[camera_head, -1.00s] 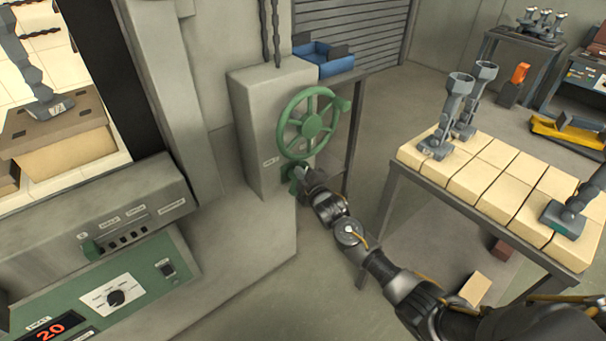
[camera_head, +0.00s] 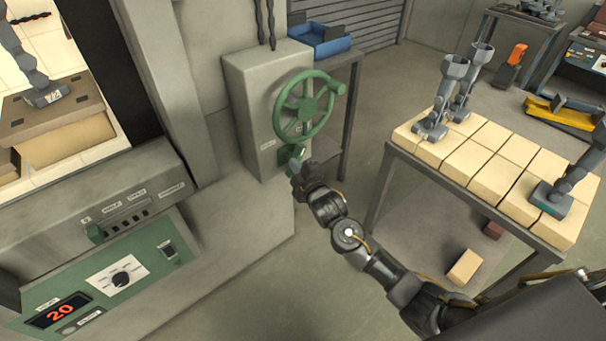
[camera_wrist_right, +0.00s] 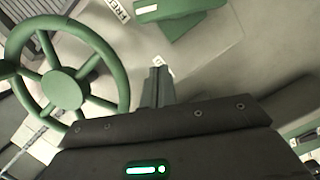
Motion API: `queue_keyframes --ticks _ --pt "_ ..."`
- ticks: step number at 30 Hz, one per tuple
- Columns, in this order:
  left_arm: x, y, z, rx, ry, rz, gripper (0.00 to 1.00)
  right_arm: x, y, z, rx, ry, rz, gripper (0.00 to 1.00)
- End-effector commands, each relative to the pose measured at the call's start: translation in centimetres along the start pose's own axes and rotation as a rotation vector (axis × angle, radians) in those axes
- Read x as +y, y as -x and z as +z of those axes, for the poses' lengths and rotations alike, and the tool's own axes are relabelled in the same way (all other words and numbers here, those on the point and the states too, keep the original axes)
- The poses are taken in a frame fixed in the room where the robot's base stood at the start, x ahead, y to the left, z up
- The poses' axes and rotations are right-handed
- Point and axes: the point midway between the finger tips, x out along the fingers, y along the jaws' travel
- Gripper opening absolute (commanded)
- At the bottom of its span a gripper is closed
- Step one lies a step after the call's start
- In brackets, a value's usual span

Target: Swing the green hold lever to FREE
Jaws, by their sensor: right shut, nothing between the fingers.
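The green hold lever (camera_head: 290,154) is on the grey housing, just below the green handwheel (camera_head: 305,106). My right gripper (camera_head: 297,174) is at the lever's lower end in the head view; whether it touches is hard to tell. In the right wrist view the right gripper's fingers (camera_wrist_right: 157,84) are shut with nothing between them. A green part (camera_wrist_right: 183,14), apparently the lever, lies beyond the fingertips, beside a white label reading FREE (camera_wrist_right: 118,9). The fingertips look apart from it there. My left gripper is not in view.
The handwheel also fills the left of the wrist view (camera_wrist_right: 62,88), close beside the fingers. A table with pale blocks (camera_head: 480,160) stands to the right. A blue tray (camera_head: 322,40) is behind the housing. A control panel (camera_head: 120,275) is at lower left.

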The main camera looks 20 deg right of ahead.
Motion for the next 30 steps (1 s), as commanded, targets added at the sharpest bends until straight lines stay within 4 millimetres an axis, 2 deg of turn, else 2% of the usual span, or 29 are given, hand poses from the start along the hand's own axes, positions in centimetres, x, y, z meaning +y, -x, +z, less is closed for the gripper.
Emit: queue_keyframes --ticks 3,10,30 --pt "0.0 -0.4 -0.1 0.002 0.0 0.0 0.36 -0.2 2.2 0.0 0.003 0.0 -0.001 0.0" --pt "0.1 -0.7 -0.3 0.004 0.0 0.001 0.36 -0.1 4.5 0.0 0.001 0.0 0.0 0.0" --pt "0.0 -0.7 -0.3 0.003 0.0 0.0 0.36 0.1 4.9 0.0 0.001 -0.029 0.002 0.0"
